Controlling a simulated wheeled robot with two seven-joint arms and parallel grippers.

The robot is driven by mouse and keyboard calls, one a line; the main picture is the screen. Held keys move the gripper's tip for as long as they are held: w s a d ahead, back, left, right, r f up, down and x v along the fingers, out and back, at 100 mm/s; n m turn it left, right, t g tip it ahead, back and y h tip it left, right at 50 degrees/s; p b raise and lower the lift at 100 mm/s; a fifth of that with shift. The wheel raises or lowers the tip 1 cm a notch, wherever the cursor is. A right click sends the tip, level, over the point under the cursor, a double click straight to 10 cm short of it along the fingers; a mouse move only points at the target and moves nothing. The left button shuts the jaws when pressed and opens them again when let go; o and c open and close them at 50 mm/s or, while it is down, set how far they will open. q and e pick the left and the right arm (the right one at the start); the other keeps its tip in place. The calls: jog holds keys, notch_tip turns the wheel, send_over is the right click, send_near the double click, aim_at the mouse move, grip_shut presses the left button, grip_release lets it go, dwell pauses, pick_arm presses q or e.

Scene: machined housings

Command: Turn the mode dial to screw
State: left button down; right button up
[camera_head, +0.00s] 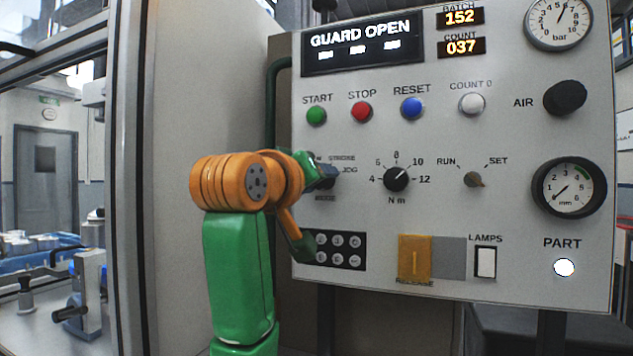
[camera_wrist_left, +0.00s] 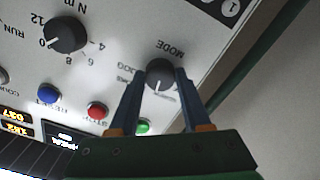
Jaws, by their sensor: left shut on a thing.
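The mode dial (camera_wrist_left: 161,74) is a dark round knob above the printed word MODE, seen upside down in the left wrist view. A pale mark on it points toward the lower part of that picture, away from MODE. My left gripper (camera_head: 322,174) is at the panel's left side; in the left wrist view its two blue fingers (camera_wrist_left: 160,78) are shut on opposite sides of the dial. In the head view, the gripper hides most of the dial and some of its labels; JOG shows to its right. The word screw is not readable. My right gripper is not in view.
The grey panel (camera_head: 450,210) carries a torque dial (camera_head: 396,179) right of the mode dial and a RUN/SET switch (camera_head: 474,179). Start (camera_head: 317,115), stop (camera_head: 361,112) and reset (camera_head: 411,108) buttons sit above. A keypad (camera_head: 338,250) is just below my gripper. The display reads GUARD OPEN.

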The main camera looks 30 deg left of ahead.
pick_arm(q)
jog(key=shift+r+n, duration=0.15)
jog(key=shift+n, duration=1.25)
jog(key=c, duration=0.7)
grip_release()
jog(key=o, duration=0.3)
jog(key=shift+o, duration=0.2)
jog(key=b+v, duration=0.2)
jog(key=v, duration=0.5)
jog(key=shift+b, duration=0.4)
